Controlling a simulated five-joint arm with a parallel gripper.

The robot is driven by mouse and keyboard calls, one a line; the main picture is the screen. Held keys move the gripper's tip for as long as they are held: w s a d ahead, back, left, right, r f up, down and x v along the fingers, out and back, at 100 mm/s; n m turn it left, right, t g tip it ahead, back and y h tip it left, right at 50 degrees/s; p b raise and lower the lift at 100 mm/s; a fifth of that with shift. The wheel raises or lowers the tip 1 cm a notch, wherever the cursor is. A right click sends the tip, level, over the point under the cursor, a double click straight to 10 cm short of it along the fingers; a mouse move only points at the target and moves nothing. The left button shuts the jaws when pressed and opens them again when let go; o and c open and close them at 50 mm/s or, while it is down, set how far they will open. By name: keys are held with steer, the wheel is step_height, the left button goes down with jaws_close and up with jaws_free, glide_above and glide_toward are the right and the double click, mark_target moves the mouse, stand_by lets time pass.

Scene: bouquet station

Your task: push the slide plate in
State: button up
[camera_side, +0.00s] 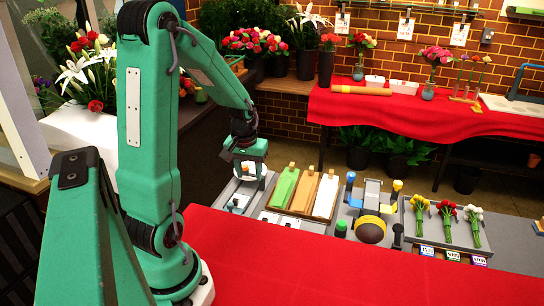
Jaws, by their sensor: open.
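My gripper (245,166) hangs at the left end of the grey work counter (508,240), above a pale round thing that it partly hides. It is open, and I see nothing held in it. A small pale flat plate (238,203) with dark parts lies on the counter just below my gripper. It may be the slide plate, but it is too small to be sure. I cannot tell how far in it sits. My gripper looks apart from it.
Right of my gripper, a tray holds green (284,187), orange (304,192) and white (325,197) boards. Beyond are a yellow-brown roll (370,230) and a tray with several small bouquets (447,217). A red cloth (320,275) covers the front.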

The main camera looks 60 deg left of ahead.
mark_target(230, 203)
steer(key=s+a+f+n, duration=0.1)
steer(key=a+f, duration=0.1)
steer(key=f, duration=0.1)
steer(key=s+a+f+n, duration=0.1)
steer(key=s+a+f, duration=0.1)
steer(key=s+a+f+n+g, duration=0.1)
steer(key=a+f, duration=0.1)
steer(key=f, duration=0.1)
steer(key=shift+s+a+f+h, duration=0.3)
steer(key=shift+h, duration=0.1)
steer(key=shift+f, duration=3.85)
jaws_close()
